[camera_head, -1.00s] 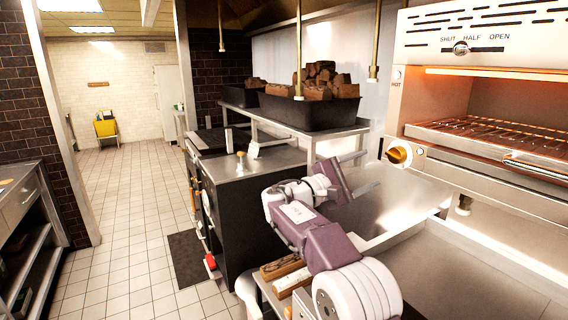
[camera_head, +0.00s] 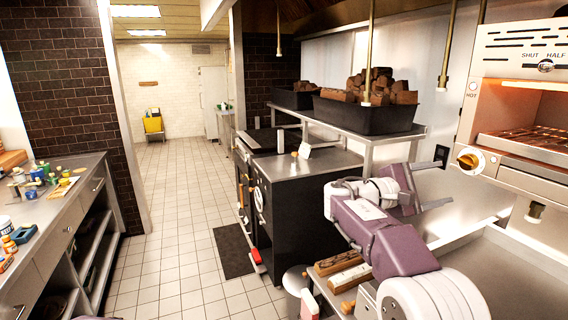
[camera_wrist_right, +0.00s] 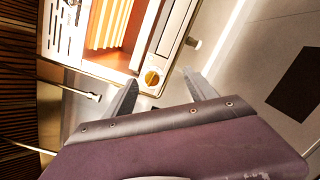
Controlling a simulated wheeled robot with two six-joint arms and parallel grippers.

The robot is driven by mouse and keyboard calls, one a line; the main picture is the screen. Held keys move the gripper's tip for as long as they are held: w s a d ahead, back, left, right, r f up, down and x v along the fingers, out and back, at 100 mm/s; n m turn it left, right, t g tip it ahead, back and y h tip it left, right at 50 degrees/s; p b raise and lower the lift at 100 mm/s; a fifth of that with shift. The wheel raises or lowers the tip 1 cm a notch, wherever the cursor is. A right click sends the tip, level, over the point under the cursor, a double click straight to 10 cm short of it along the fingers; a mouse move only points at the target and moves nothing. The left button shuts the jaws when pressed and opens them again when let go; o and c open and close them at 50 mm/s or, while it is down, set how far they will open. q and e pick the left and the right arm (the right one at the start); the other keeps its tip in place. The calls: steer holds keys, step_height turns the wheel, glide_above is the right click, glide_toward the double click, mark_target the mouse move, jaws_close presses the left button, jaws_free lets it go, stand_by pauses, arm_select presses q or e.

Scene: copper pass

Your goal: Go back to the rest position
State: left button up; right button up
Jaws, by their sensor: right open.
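My right gripper (camera_head: 442,186) is at the right in the head view, at the end of my purple and white arm. Its two fingers are apart with nothing between them, over the steel worktop (camera_head: 470,205). In the right wrist view, the gripper (camera_wrist_right: 160,88) shows two grey fingers, spread and empty, with the grill's brass knob (camera_wrist_right: 152,78) seen between them. My left gripper is not in view.
The grill (camera_head: 530,110) stands at the far right. A black bin of wood (camera_head: 365,118) sits on a shelf above the dark stove (camera_head: 300,190). Wooden blocks (camera_head: 345,270) lie near my arm. A cluttered counter (camera_head: 75,200) is at left.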

steer(key=s+a+f+g+y+p, duration=0.1)
steer(key=s+f+y, duration=0.2)
steer(key=s+f, duration=0.35)
steer(key=s+a+f+m+g+y+p, duration=0.15)
steer(key=s+f+y, duration=0.25)
steer(key=f, duration=0.6)
steer(key=s+a+f+g+y, duration=0.1)
steer(key=s+f+y, duration=0.2)
steer(key=s+f, duration=0.35)
steer(key=s+a+f+m+y, duration=0.3)
steer(key=a+f+m, duration=0.1)
steer(key=a+f, duration=0.2)
steer(key=s+a+f+m+y, duration=0.4)
steer(key=a+f+m, duration=0.1)
steer(key=a+f, duration=0.2)
steer(key=shift+s+a+f+y, duration=0.25)
steer(key=shift+a+f+y, duration=0.05)
steer(key=shift+a, duration=0.1)
